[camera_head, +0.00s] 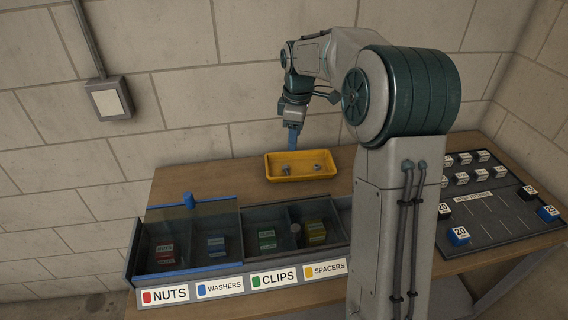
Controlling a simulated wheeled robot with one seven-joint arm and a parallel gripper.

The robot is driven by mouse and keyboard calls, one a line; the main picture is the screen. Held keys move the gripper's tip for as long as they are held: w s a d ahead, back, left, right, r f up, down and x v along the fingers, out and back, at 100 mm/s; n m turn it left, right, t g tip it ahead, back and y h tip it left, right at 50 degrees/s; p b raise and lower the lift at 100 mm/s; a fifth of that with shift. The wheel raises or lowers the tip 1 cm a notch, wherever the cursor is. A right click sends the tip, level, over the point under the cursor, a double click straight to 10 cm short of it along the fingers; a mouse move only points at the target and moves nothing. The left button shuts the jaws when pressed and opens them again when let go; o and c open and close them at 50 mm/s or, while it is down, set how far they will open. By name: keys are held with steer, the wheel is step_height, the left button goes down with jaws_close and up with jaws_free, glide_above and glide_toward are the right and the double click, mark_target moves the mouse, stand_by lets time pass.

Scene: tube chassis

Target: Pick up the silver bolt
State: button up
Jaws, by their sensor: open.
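A yellow tray (300,178) sits on the wooden workbench near the back wall. Two small grey metal parts lie in it: a left one (288,168) and a right one (316,168). They are too small to tell which is the silver bolt. My gripper (292,147) points down over the tray's back left part, with its blue fingers near the rim. It is open, with nothing seen in it. How high the fingertips are above the tray is hard to tell.
A dark bin (240,265) in front has sections labelled nuts, washers, clips and spacers. A see-through panel with a blue knob (189,199) is at its left half. A dark board (485,222) with numbered blocks lies at right. Bare bench (215,178) is left of the tray.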

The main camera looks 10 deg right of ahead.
steer(key=w+d+f+n+y, duration=0.1)
steer(key=w+d+f+n, duration=0.3)
steer(key=w, duration=0.5)
steer(key=p, duration=0.2)
glide_above(287, 170)
steer(key=d, duration=0.2)
steer(key=shift+g, duration=0.4)
step_height(287, 170, down, 10)
steer(key=shift+a+r, duration=0.1)
steer(key=shift+a, duration=0.05)
steer(key=shift+a+f+p, duration=0.25)
steer(key=shift+f+p, duration=0.1)
steer(key=shift+f, duration=0.5)
steer(key=shift+a+f+p, duration=0.25)
steer(key=shift+f+p, duration=0.1)
steer(key=shift+f, duration=0.55)
steer(key=shift+a+f+p, duration=0.25)
steer(key=shift+f+p, duration=0.1)
steer(key=shift+f, duration=0.5)
steer(key=c, duration=0.6)
